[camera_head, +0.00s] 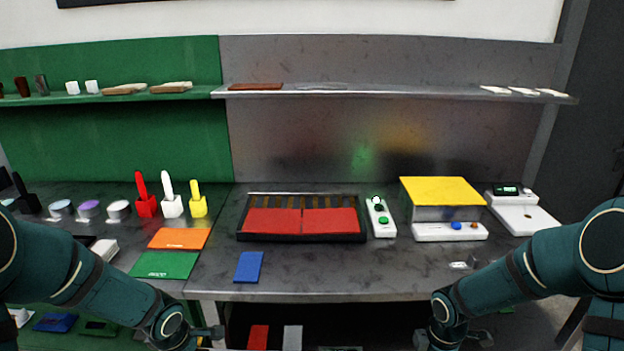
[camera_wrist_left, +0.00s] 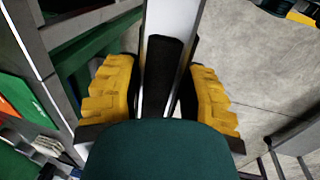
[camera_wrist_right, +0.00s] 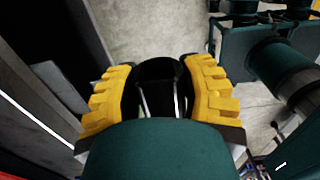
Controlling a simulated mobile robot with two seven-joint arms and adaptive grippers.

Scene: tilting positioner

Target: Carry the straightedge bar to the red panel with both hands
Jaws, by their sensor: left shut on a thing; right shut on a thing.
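Two red panels lie side by side in a dark-framed tray on the bench, a left one (camera_head: 271,221) and a right one (camera_head: 331,221). My left gripper (camera_wrist_left: 158,88) has its yellow fingers on both sides of a dark grip on the straightedge bar, whose pale metal length (camera_wrist_left: 173,18) runs away from it. My right gripper (camera_wrist_right: 160,90) is shut on a black part of the bar (camera_wrist_right: 160,70); little of the bar shows there. In the head view both wrists are low, in front of the bench edge, and the bar cannot be made out.
A white control box with green buttons (camera_head: 380,217) stands right of the tray, then a yellow-topped box (camera_head: 442,191). A blue pad (camera_head: 249,267) lies in front of the tray. Red, white and yellow holders stand left. The bench front right of the blue pad is mostly clear.

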